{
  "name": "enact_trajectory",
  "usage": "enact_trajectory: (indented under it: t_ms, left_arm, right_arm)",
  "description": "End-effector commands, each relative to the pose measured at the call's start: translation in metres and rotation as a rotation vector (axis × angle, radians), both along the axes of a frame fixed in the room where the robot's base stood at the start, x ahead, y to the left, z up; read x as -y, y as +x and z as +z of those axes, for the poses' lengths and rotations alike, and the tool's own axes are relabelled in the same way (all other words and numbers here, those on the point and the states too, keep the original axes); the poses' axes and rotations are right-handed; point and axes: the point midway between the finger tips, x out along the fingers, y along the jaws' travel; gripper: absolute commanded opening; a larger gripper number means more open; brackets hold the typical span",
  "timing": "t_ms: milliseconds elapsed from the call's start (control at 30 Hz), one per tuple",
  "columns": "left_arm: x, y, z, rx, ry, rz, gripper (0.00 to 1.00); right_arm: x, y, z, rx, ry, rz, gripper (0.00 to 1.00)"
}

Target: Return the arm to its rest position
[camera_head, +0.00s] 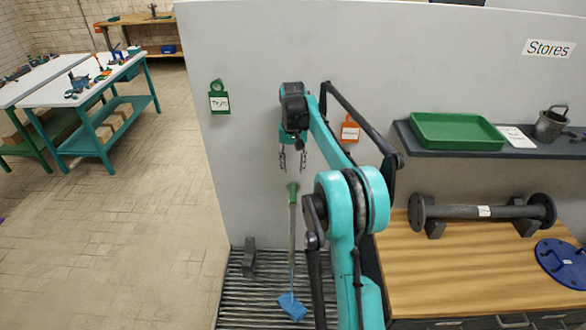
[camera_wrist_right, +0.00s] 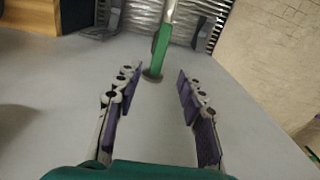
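My right arm reaches up and forward in the head view. Its gripper (camera_head: 292,160) points down in front of the grey partition wall, with its two fingers apart and nothing between them. In the wrist view, the same gripper (camera_wrist_right: 158,85) shows purple finger pads spread wide. A mop with a green grip (camera_head: 293,193) and a blue head (camera_head: 291,306) stands upright below the gripper, apart from it. Its green grip also shows in the wrist view (camera_wrist_right: 160,50), beyond the fingertips. My left gripper is not in view.
The partition wall (camera_head: 245,130) carries a green tag (camera_head: 219,102) and an orange tag (camera_head: 350,131). On the right are a shelf with a green tray (camera_head: 456,131) and a wooden bench (camera_head: 470,275) with a flanged pipe (camera_head: 483,211). Open floor (camera_head: 120,220) lies left.

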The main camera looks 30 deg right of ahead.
Motion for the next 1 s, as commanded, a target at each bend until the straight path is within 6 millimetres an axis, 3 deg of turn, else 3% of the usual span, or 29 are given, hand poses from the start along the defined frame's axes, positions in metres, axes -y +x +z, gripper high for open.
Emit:
enact_trajectory:
  t_ms: [333, 467, 567, 767, 1000]
  left_arm:
    - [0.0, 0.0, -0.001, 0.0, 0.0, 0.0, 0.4]
    - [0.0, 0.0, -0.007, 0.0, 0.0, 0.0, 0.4]
    - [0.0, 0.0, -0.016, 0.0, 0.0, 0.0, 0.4]
    - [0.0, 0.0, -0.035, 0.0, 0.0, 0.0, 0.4]
    - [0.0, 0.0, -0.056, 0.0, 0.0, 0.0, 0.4]
  right_arm:
    - [-0.002, -0.001, 0.001, 0.004, -0.001, 0.003, 0.4]
    - [-0.018, -0.012, 0.008, 0.034, -0.011, 0.031, 0.4]
    - [-0.043, -0.03, 0.016, 0.082, -0.027, 0.075, 0.4]
    - [-0.099, -0.086, 0.023, 0.206, -0.065, 0.182, 0.4]
    - [-0.156, -0.166, -0.002, 0.357, -0.106, 0.308, 0.4]
